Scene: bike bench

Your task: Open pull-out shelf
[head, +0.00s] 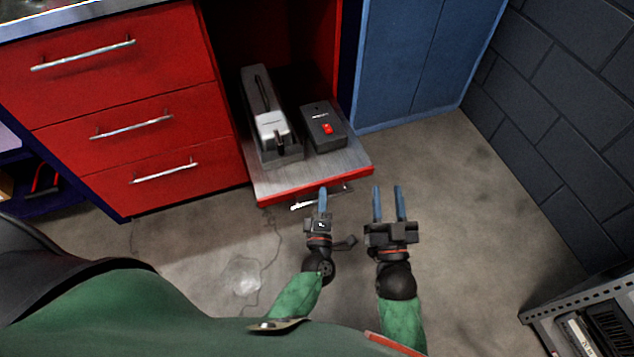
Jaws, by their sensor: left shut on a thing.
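The pull-out shelf (300,182) has a grey metal top and a red front edge. It sticks out of the red cabinet's open bay. Its silver handle (303,206) runs along the front, partly hidden by my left gripper. My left gripper (323,192) is shut on the handle, its blue fingers seen nearly edge-on. My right gripper (388,190) is open and empty, to the right of the shelf's front corner and above the floor.
A grey machine (268,120) and a black box with a red switch (323,127) stand on the shelf. Red drawers (130,120) are at left, a blue cabinet (420,60) at right. A metal rack (575,300) stands lower right.

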